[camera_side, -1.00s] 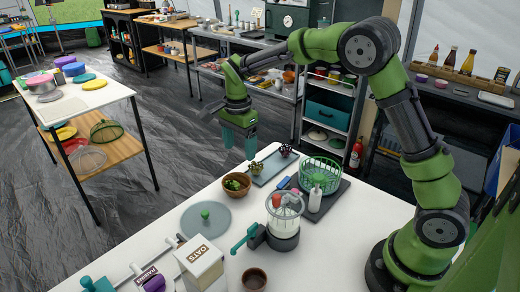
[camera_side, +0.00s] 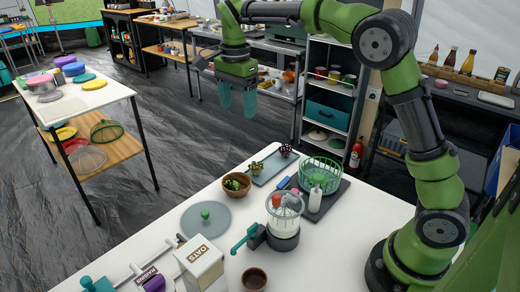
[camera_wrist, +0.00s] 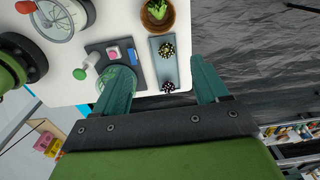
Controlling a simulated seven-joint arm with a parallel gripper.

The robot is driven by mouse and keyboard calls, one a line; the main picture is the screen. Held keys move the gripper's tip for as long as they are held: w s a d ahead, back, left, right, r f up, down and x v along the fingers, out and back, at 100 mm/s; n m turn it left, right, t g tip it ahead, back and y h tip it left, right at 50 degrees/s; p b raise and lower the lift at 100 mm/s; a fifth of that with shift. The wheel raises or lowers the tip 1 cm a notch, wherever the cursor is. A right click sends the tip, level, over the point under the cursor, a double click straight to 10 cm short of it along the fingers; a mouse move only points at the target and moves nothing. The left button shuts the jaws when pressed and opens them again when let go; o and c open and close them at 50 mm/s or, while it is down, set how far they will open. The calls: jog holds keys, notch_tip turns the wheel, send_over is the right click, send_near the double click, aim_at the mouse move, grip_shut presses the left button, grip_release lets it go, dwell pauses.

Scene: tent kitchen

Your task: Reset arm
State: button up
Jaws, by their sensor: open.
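My gripper (camera_side: 237,101) hangs above and beyond the far edge of the white table (camera_side: 340,235), with its teal fingers pointing down. The fingers are apart and nothing is between them. In the wrist view my gripper (camera_wrist: 162,85) shows two spread teal fingers over the table edge and the dark floor. Its left finger covers part of the green basket there.
On the table are a brown bowl with greens (camera_side: 236,185), a grey-blue tray (camera_side: 268,168), a green wire basket (camera_side: 322,172), a clear blender-like jar (camera_side: 284,215), a round grey lid (camera_side: 205,218) and an oats box (camera_side: 199,265). A shelf unit (camera_side: 329,105) stands behind.

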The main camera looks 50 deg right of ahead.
jog(key=s+a+n+t+y, duration=0.1)
jog(key=s+n+t+y, duration=0.1)
jog(key=s+n+t, duration=0.5)
jog(key=s+n, duration=0.6)
jog(key=s, duration=1.1)
jog(key=shift+a+f+n, duration=0.3)
jog(key=shift+a+n, duration=0.05)
jog(key=shift+n, duration=0.05)
